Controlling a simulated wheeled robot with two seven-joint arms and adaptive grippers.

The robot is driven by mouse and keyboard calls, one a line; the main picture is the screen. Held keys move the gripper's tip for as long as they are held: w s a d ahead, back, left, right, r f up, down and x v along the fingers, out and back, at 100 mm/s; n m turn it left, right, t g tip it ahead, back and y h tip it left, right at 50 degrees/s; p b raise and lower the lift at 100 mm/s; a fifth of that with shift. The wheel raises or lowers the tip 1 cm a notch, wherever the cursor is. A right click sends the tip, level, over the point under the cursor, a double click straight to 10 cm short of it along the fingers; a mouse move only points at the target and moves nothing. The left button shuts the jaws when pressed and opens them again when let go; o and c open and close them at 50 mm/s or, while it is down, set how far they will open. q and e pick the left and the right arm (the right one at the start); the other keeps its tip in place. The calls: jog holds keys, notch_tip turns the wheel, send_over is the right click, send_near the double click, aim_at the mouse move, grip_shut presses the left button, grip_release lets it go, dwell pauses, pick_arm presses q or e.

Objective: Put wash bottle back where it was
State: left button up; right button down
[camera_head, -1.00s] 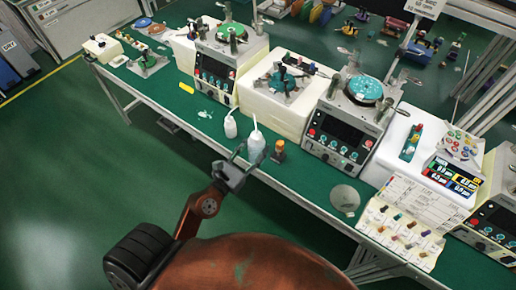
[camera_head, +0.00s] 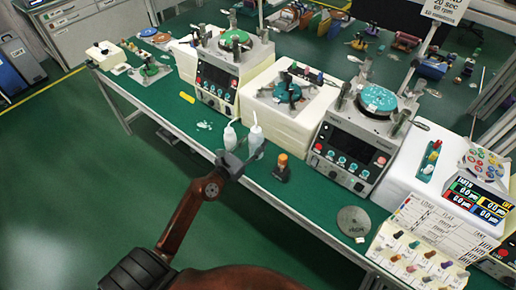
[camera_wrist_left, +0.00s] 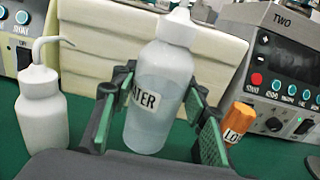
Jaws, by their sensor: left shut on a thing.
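A translucent wash bottle (camera_wrist_left: 162,95) with a label ending in "TER" is between the two fingers of my left gripper (camera_wrist_left: 150,110) in the left wrist view. The fingers are shut around its lower body. In the head view the same bottle (camera_head: 256,140) shows just beyond my left gripper (camera_head: 243,160), near the bench's front edge. I cannot tell whether its base touches the bench. A second white bottle (camera_head: 229,137) with a bent spout stands to its left; it also shows in the left wrist view (camera_wrist_left: 41,110). My right gripper is not in view.
An orange-capped bottle (camera_head: 282,168) stands close on the right. A cream block (camera_head: 280,113) is behind the bottles, with machines (camera_head: 349,145) on both sides. A grey disc (camera_head: 353,221) lies further right. The green bench (camera_head: 205,125) is mostly clear left of the bottles.

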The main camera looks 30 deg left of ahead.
pick_arm(q)
jog(key=shift+w+a+f, duration=0.15)
jog(key=shift+w+f, duration=0.1)
jog(key=shift+f, duration=0.05)
jog(key=f+b, duration=0.3)
jog(key=f, duration=0.1)
jog(key=shift+w+a, duration=0.1)
jog(key=shift+w, duration=0.15)
jog(key=shift+r, duration=0.25)
jog(key=shift+f, duration=0.15)
jog(key=o, duration=1.4)
